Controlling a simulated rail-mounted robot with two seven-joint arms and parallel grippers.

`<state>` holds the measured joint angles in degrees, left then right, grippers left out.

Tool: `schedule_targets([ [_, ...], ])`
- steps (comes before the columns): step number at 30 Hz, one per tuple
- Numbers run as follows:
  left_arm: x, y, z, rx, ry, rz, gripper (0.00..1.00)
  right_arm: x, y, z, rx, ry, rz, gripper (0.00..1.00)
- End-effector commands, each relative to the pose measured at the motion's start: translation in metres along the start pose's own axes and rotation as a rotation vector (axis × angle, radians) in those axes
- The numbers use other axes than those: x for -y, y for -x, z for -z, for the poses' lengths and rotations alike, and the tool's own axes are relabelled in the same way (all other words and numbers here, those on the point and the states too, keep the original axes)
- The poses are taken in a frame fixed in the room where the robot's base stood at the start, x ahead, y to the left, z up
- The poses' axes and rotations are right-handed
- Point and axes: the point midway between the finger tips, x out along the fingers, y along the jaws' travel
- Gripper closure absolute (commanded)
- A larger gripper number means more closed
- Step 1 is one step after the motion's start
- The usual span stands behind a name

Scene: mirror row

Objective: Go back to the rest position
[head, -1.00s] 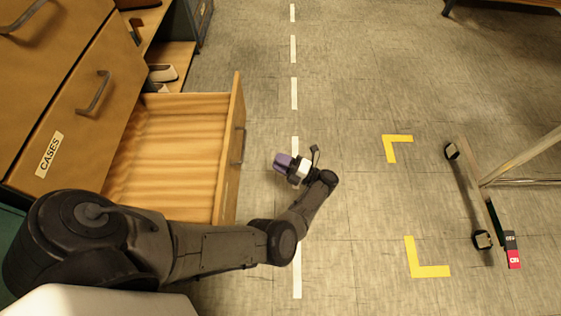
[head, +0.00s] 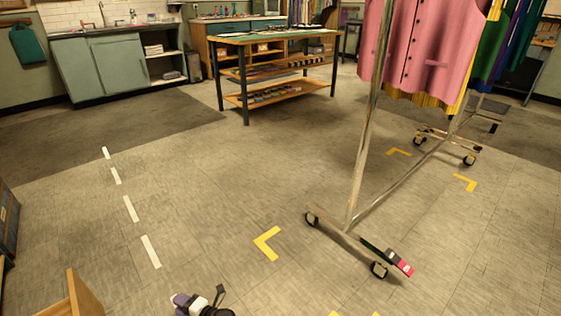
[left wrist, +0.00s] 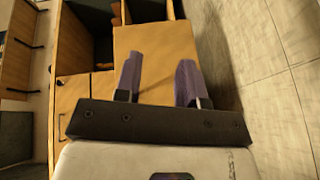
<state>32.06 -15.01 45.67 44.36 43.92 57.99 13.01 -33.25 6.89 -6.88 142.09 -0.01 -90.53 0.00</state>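My left gripper (head: 190,302) shows at the bottom edge of the head view, over the floor and to the right of the open drawer's corner. In the left wrist view its two purple fingers (left wrist: 158,82) stand apart with nothing between them. The wooden drawer front (left wrist: 155,50) lies beyond the fingers in that view; I cannot tell the exact distance. In the head view only a corner of the drawer (head: 83,296) shows at the lower left. My right gripper is not in either view.
A wheeled garment rack (head: 358,165) with a pink garment (head: 415,45) stands at the right. A worktable (head: 262,40) and green cabinets (head: 105,62) stand at the back. Yellow floor marks (head: 268,243) lie near the rack. The middle floor is clear.

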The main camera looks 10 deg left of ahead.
Motion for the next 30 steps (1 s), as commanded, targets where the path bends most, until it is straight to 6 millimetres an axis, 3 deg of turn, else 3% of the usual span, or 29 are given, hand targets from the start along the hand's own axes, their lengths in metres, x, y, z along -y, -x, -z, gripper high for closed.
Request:
schedule_targets([
  [4,-0.026,-0.011,-0.041,0.283,-0.042,-0.033,0.63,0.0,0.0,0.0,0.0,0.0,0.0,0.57],
  [9,-0.072,-0.006,-0.082,0.598,-0.125,-0.123,0.63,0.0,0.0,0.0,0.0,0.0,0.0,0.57],
  [13,-0.114,0.005,-0.102,0.819,-0.222,-0.219,0.63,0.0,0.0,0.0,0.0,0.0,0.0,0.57],
  [17,-0.159,0.021,-0.109,1.012,-0.355,-0.33,0.63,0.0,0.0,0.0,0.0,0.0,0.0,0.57],
  [23,-0.219,0.054,-0.087,1.246,-0.649,-0.477,0.63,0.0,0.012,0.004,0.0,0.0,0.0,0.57],
  [26,-0.24,0.073,-0.059,1.333,-0.84,-0.522,0.63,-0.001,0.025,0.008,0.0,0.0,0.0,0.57],
  [30,-0.268,0.105,0.002,1.412,-1.148,-0.543,0.63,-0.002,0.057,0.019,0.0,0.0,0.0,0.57],
])
